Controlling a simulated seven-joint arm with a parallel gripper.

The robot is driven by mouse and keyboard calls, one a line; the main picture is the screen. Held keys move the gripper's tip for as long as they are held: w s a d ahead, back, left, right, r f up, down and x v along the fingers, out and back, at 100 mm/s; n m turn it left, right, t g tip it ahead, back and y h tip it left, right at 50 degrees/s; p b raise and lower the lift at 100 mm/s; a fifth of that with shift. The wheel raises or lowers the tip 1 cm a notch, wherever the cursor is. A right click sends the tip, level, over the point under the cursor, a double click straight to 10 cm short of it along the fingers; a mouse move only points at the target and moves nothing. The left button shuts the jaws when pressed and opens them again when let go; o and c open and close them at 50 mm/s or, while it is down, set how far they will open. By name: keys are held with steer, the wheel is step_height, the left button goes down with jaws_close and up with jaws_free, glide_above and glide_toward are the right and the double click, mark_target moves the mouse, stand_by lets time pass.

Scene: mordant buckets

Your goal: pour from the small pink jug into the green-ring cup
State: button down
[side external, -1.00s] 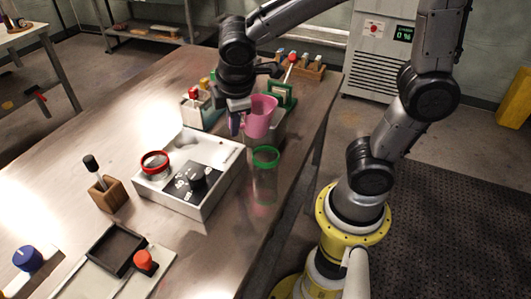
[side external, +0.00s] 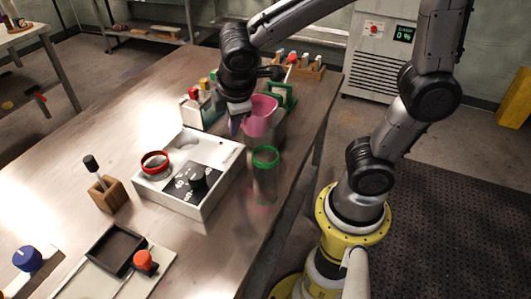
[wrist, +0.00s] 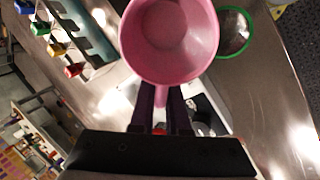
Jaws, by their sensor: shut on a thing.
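The small pink jug (side external: 259,116) is held in the air above the table, slightly tilted in the side view. My gripper (side external: 236,121) is shut on its handle; in the wrist view the dark fingers (wrist: 161,112) close around the handle below the jug's round mouth (wrist: 168,38). The inside of the jug looks pink, and I cannot tell how full it is. The green-ring cup (side external: 265,176) is clear and stands upright near the table's right edge, in front of and below the jug. Its green rim also shows in the wrist view (wrist: 251,31), beside the jug.
A white box (side external: 204,206) with a red-ring cup (side external: 155,162) and a black dial panel is left of the green-ring cup. Racks with coloured caps (side external: 196,117) and a green stand (side external: 291,95) are behind. The table edge is close on the right.

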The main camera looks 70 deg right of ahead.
steer(key=shift+d+r+t+h, duration=0.1)
steer(key=shift+t+h, duration=0.3)
stand_by(1.1)
steer(key=shift+w+r+t+h, duration=0.1)
steer(key=shift+r+t+h, duration=0.25)
steer(key=shift+t+h, duration=0.15)
stand_by(1.8)
steer(key=shift+f+t+h, duration=0.35)
steer(key=shift+t+h, duration=0.35)
stand_by(1.8)
steer(key=shift+d+r+t+h, duration=0.1)
steer(key=shift+r+t+h, duration=0.15)
steer(key=shift+t+h, duration=0.15)
stand_by(1.3)
